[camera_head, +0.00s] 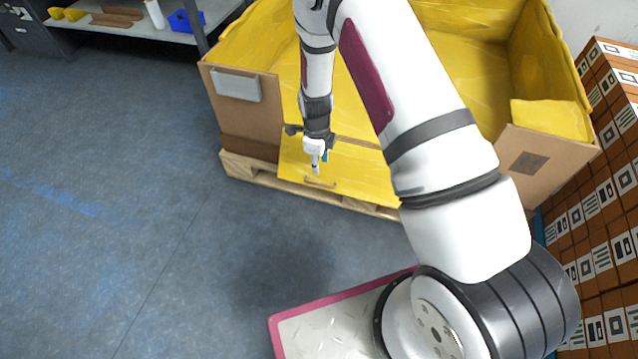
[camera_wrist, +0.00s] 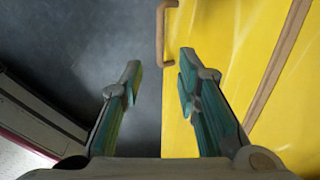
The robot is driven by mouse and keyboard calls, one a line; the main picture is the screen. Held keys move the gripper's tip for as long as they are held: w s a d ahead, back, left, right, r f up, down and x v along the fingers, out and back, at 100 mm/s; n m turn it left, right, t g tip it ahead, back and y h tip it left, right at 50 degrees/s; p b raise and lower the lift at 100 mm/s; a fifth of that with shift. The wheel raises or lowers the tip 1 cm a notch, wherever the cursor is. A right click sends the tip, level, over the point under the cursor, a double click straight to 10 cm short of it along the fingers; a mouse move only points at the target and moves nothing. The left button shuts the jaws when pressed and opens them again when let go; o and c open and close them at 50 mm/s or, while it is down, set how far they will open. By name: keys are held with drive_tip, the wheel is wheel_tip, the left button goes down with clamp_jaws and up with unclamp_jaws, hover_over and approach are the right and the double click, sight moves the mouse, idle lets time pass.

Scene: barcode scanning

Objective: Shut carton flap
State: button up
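The large carton (camera_head: 238,122) has brown outer walls and a yellow inside. Its front flap (camera_head: 358,179) hangs down and outward, yellow face up, with a small brown handle (camera_head: 320,183) near its outer edge. The flap fills the right of the wrist view (camera_wrist: 225,35), and the handle (camera_wrist: 161,35) shows at the top there. My gripper (camera_head: 317,168) is above the flap, close to the handle. In the wrist view my gripper (camera_wrist: 160,75) is open and empty, with the handle ahead of the gap between its fingers. No contact can be made out.
The carton stands on a wooden pallet (camera_head: 240,167). Stacked brown boxes with labels (camera_head: 600,195) stand at the right. A shelf (camera_head: 120,30) with a blue bin (camera_head: 186,20) is at the upper left. The blue-grey floor (camera_head: 110,190) at the left is clear.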

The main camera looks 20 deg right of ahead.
sight(319, 184)
drive_tip(key=f+b, duration=0.1)
drive_tip(key=f, duration=0.2)
drive_tip(key=f+b, duration=0.1)
drive_tip(key=f, duration=0.3)
drive_tip(key=f+b, duration=0.2)
drive_tip(key=f, duration=0.2)
drive_tip(key=shift+w+d+f, duration=0.1)
drive_tip(key=shift+w+d, duration=0.15)
drive_tip(key=shift+w, duration=0.1)
clamp_jaws()
